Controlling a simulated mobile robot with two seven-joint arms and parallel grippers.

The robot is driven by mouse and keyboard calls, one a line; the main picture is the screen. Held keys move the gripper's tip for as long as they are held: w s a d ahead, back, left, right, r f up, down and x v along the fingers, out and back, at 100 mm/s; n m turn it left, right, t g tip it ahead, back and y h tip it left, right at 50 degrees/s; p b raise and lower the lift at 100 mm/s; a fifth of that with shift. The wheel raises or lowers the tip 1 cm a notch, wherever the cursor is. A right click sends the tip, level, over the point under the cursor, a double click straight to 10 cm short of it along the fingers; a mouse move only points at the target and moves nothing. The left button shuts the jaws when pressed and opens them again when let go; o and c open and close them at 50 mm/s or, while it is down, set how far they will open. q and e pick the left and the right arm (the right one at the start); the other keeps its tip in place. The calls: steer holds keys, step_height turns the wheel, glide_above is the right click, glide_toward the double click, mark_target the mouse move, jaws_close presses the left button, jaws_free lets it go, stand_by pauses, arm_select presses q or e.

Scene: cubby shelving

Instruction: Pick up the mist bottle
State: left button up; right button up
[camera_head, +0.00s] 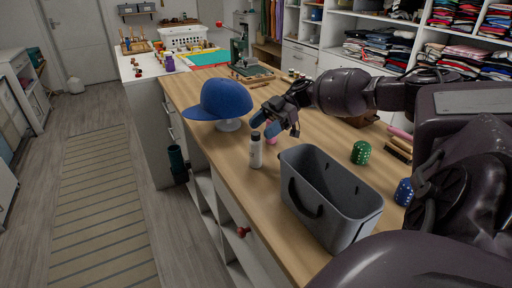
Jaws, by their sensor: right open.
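The mist bottle (256,154), slim and whitish with a dark cap, stands upright on the wooden counter near its left edge. It is just left of a grey bin. My right gripper (265,124) comes in from the right and is open, with blue fingertips above and slightly right of the bottle's cap. Nothing shows between its fingers. I cannot tell how far the fingers are from the bottle in depth. My left gripper is not in view.
The grey bin (352,222) stands close right of the bottle. A blue cap on a stand (221,99) is behind it to the left. A green dotted object (361,152) and a blue dotted one (403,192) sit farther right. The counter between bin and green object is clear.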

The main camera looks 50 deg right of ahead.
mark_target(256, 150)
steer(key=shift+f+x, duration=0.2)
steer(key=shift+x, duration=2.2)
steer(key=shift+d, duration=0.1)
steer(key=shift+c, duration=0.2)
jaws_close()
